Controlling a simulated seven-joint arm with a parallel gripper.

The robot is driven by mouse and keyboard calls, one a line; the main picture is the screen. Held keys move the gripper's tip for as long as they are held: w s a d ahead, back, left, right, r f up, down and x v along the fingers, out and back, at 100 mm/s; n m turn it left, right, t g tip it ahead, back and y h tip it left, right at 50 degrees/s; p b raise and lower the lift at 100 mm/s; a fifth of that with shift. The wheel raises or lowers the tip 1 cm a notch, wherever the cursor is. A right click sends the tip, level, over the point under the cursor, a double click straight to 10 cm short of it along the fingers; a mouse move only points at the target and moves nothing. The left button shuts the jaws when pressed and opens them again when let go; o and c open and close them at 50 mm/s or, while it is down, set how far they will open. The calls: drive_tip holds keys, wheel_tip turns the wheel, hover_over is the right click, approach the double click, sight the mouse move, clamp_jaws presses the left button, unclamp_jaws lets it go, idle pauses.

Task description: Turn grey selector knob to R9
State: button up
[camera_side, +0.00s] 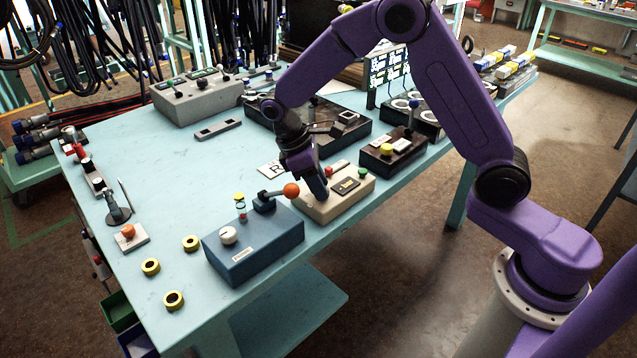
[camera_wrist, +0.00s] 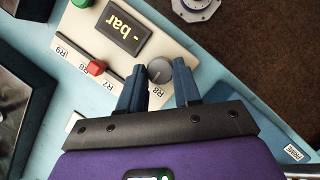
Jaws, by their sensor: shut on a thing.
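The grey selector knob (camera_wrist: 158,72) is round and sits at one end of the cream control box (camera_wrist: 185,50). My gripper (camera_wrist: 159,78) is shut on it, with one dark blue finger on each side. In the side view my gripper (camera_side: 320,190) points down at the left end of the cream box (camera_side: 325,208) and hides the knob. Small labels run along the box's edge in the wrist view; R9 (camera_wrist: 61,51) is at the far left, and R7 (camera_wrist: 107,85) and another label (camera_wrist: 156,92) are nearer the knob. The knob's exact pointing direction is hard to tell.
The box also has a red button (camera_wrist: 96,67), a green button (camera_wrist: 80,3) and a "- bar" display (camera_wrist: 124,28). A blue box (camera_side: 255,245) with an orange-ended lever (camera_side: 291,190) stands close left. A dark box with a yellow button (camera_side: 386,149) is behind right.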

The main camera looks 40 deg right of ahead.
drive_tip(key=m+y, duration=0.1)
drive_tip(key=m, duration=0.2)
drive_tip(key=m+g+y, duration=0.1)
drive_tip(key=m, duration=0.2)
drive_tip(key=shift+w+d, duration=0.15)
drive_tip(key=shift+m, duration=0.3)
drive_tip(key=o, duration=1.1)
drive_tip(key=shift+c, duration=0.2)
drive_tip(key=v, duration=1.7)
drive_tip(key=shift+w+d+r, duration=0.15)
drive_tip(key=shift+d+r, duration=0.1)
